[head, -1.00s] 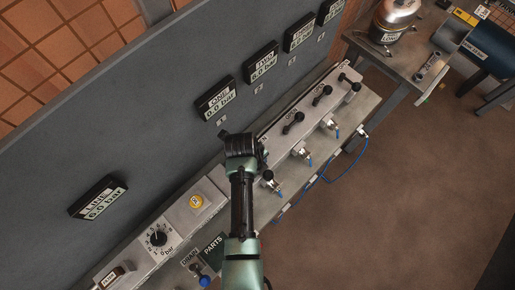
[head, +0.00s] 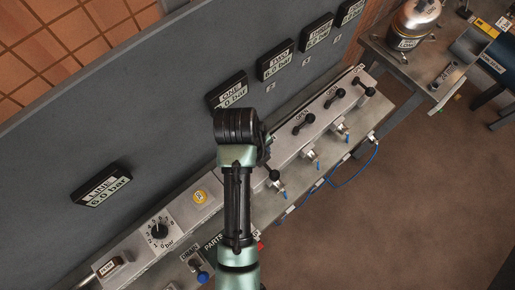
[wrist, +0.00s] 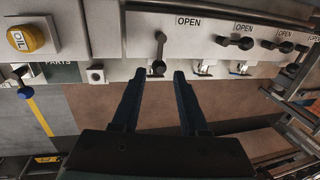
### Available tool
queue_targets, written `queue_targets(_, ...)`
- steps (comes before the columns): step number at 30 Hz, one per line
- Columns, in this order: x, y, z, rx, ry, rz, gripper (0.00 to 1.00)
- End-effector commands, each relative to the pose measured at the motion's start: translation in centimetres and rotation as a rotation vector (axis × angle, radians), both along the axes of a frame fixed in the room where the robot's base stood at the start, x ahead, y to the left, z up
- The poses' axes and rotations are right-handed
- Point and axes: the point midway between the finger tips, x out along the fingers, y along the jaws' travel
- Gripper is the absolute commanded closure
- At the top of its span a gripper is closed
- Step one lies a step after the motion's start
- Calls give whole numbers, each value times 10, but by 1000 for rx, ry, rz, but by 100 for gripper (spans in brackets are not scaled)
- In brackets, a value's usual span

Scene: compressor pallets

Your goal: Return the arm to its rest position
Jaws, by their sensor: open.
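My arm (head: 238,205) reaches up the middle of the head view, in front of the compressor bench. My gripper (wrist: 160,78) shows in the wrist view with its two dark fingers apart and nothing between them. Its fingertips appear just below a black lever handle (wrist: 159,52) on the bench front; whether they touch it I cannot tell. In the head view the fingers are hidden behind the arm's dark wrist.
The bench panel (head: 286,143) carries several black levers, a pressure knob (head: 159,231) and a yellow OIL button (head: 200,197). Gauge displays (head: 276,61) line the grey wall. A side table (head: 393,62) holds a metal vessel (head: 414,22). The brown floor (head: 400,210) at right is clear.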

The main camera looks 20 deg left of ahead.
Motion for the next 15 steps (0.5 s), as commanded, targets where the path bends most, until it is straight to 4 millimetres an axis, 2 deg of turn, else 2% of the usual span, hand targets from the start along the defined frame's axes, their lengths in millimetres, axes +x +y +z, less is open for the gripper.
queue_targets(6, -3, 2, 16, 0, 0, 1, 56)
queue_targets(15, -3, 2, 17, 0, 0, 0, 56)
